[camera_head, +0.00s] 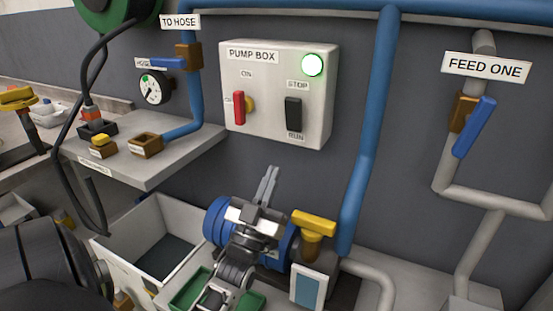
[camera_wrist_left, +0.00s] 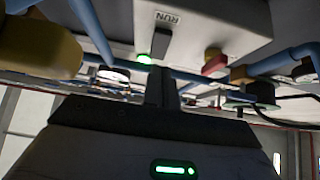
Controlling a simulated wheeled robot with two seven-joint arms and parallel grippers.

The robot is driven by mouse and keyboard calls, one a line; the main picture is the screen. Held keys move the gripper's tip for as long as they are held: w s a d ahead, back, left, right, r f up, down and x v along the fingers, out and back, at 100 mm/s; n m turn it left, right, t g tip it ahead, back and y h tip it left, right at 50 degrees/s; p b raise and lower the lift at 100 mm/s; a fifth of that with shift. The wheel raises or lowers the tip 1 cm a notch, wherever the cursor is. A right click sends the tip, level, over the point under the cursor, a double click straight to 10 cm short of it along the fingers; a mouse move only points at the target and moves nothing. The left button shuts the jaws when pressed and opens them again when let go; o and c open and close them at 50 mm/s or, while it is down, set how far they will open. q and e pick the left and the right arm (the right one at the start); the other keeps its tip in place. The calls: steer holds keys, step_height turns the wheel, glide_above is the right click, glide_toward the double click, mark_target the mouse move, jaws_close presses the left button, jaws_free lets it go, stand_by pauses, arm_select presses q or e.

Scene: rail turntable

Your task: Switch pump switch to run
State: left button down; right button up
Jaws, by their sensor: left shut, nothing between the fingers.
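The pump box (camera_head: 277,92) is a pale box on the wall. Its black pump switch (camera_head: 293,114) sits between a STOP label above and a RUN label below; I cannot tell which way it is tipped. The round lamp (camera_head: 312,65) at the top right glows green. My left gripper (camera_head: 268,178) is shut and empty, pointing up, below the box and apart from it. In the left wrist view, the shut fingers (camera_wrist_left: 161,86) point towards the box's underside, with the RUN label (camera_wrist_left: 167,18) and black switch (camera_wrist_left: 162,45) beyond. My right gripper is out of view.
A red lever (camera_head: 239,107) is on the box, left of the black switch. A blue pipe (camera_head: 374,120) runs down right of the box. A yellow-handled valve (camera_head: 314,224) stands right of my gripper. A grey shelf (camera_head: 150,172) and white bin (camera_head: 130,265) are at left.

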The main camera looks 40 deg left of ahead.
arm_select(q)
steer(key=v, duration=0.3)
steer(key=shift+w+f, duration=0.15)
steer(key=shift+f, duration=0.25)
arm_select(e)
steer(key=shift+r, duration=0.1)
